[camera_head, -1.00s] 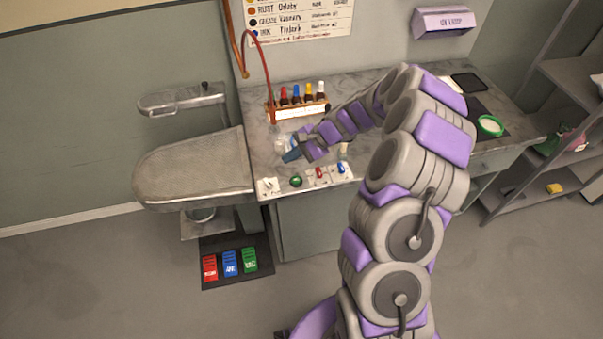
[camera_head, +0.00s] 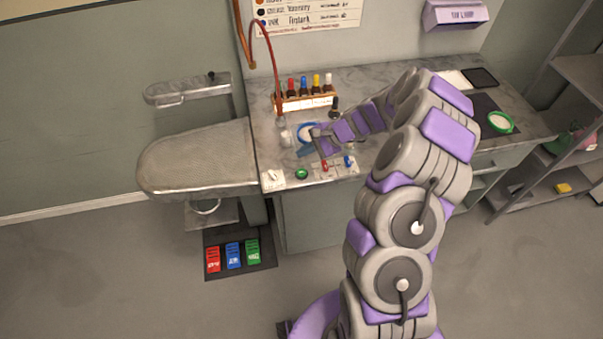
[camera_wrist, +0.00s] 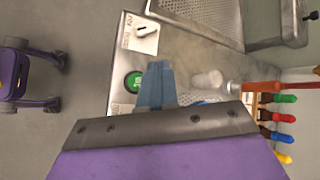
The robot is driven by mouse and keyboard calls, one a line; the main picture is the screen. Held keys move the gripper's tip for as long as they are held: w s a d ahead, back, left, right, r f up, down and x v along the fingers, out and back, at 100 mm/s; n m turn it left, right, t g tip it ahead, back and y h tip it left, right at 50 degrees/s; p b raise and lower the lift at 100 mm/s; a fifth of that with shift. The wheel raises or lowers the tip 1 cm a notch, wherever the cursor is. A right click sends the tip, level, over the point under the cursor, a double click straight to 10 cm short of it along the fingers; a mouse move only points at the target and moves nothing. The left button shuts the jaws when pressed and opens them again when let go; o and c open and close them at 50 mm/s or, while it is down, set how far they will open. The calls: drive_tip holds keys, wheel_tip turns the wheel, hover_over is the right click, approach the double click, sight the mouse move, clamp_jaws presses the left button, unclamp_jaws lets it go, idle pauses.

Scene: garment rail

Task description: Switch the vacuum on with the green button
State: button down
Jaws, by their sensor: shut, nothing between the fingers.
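The green button (camera_head: 301,174) is on the front edge of the counter panel, between a white switch plate (camera_head: 272,178) and a red switch (camera_head: 325,166). It also shows in the wrist view (camera_wrist: 134,82), just left of my fingertips. My gripper (camera_wrist: 157,72) is shut and empty, its blue fingers close together. In the head view my gripper (camera_head: 307,151) is over the counter, behind the green button and apart from it. The wrist view does not show clearly how high the fingertips are above the counter.
A bottle rack (camera_head: 305,101) stands at the back of the counter (camera_head: 385,84). A metal ironing board (camera_head: 200,160) is on the left. A blue switch (camera_head: 348,161) sits right of the red one. Red, blue and green pedals (camera_head: 233,256) lie on a floor mat.

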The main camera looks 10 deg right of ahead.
sight(304, 173)
drive_tip(key=shift+f+b, duration=1.8)
drive_tip(key=shift+f, duration=1.6)
drive_tip(key=shift+f, duration=0.1)
drive_tip(key=shift+f, duration=0.25)
drive_tip(key=shift+f+b, duration=0.3)
drive_tip(key=shift+f, duration=0.1)
drive_tip(key=shift+r+p, duration=0.55)
drive_tip(key=shift+r, duration=0.3)
drive_tip(key=shift+r, duration=0.1)
drive_tip(key=shift+r+p, duration=1.6)
drive_tip(key=shift+r, duration=0.8)
drive_tip(key=shift+a, duration=0.1)
